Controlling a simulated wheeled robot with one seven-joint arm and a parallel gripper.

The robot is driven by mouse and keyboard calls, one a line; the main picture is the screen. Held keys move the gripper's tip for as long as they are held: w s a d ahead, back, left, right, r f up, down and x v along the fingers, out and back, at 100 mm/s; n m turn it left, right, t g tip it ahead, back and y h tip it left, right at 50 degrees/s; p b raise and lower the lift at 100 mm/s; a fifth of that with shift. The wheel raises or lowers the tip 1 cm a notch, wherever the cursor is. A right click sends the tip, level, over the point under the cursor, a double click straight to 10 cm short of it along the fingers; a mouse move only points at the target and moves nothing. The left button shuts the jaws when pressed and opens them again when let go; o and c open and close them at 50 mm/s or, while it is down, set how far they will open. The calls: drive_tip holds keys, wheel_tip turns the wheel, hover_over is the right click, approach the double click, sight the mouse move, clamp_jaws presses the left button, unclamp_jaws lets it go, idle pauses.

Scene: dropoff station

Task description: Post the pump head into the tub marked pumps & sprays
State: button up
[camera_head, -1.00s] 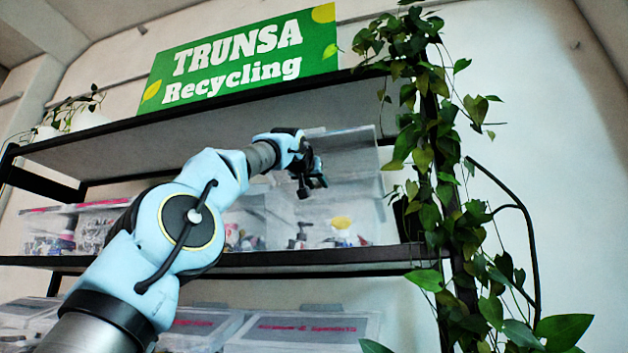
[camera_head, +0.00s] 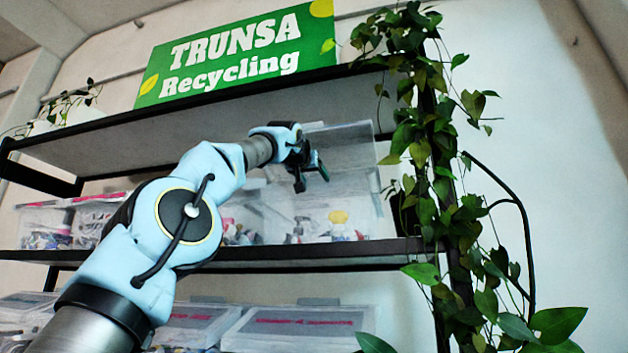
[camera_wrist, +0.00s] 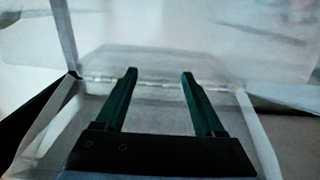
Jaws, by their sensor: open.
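My gripper (camera_head: 311,178) is open, above the front of a clear tub (camera_head: 350,190) on the middle shelf. The tub's clear lid (camera_head: 342,142) stands raised at the back. In the wrist view the two green fingers of my gripper (camera_wrist: 160,78) are apart with nothing between them, and the tub's hinge line (camera_wrist: 150,82) runs behind them. Small mixed items lie in the tub, among them a yellow-topped one (camera_head: 338,216). I cannot pick out the pump head for certain among them. No readable marking shows on this tub.
More filled clear tubs (camera_head: 45,222) stand at left on the same shelf. Lidded tubs (camera_head: 300,325) with blurred reddish writing sit on the shelf below. The upper shelf (camera_head: 190,128) is above my arm. A trailing plant (camera_head: 430,150) hangs at the right end.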

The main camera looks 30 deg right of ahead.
drive_tip(key=b+v, duration=0.5)
drive_tip(key=v, duration=0.5)
drive_tip(key=shift+s+b, duration=0.15)
drive_tip(key=shift+b, duration=0.25)
drive_tip(key=shift+a, duration=0.1)
